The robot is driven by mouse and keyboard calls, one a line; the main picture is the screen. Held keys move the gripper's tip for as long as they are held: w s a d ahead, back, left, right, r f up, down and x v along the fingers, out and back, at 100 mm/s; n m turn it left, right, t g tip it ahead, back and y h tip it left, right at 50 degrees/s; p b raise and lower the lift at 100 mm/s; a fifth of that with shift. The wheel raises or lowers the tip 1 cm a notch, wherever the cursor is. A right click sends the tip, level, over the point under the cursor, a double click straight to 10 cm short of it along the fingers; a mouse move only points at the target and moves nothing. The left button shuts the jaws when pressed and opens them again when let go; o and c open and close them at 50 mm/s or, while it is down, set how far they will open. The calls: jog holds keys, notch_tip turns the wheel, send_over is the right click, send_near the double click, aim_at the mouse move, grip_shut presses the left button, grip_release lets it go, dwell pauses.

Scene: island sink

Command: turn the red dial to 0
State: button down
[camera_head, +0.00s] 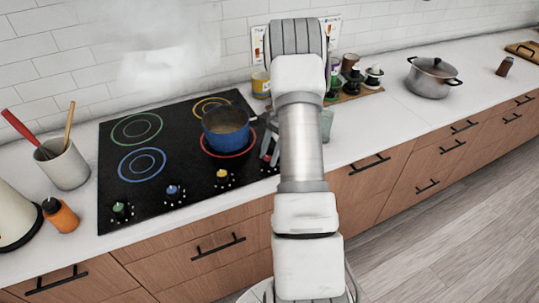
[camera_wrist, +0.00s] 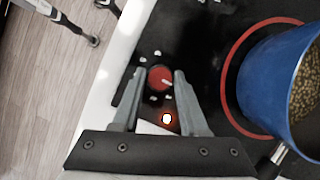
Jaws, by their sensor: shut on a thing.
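The red dial (camera_wrist: 159,79) is at the front corner of the black cooktop in the wrist view. A short white mark on its face points towards the lower right. My gripper (camera_wrist: 159,74) has one finger on each side of the dial and is shut on it. A small light (camera_wrist: 167,118) glows white-orange between the fingers, with white marks around the dial. In the head view my arm hides most of the dial and the gripper.
A blue pot (camera_head: 226,132) with contents stands on the red-ringed burner, close to my gripper, steam above it. Yellow (camera_head: 222,175), blue (camera_head: 172,191) and green (camera_head: 119,208) dials line the front edge. A lidded pot (camera_head: 432,78) stands right on the counter.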

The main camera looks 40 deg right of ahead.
dwell(0.4)
jog(key=shift+c, duration=2.2)
grip_release()
jog(key=v, duration=1.7)
jog(key=shift+r, duration=0.2)
jog(key=shift+w+r, duration=0.1)
jog(key=shift+w, duration=0.05)
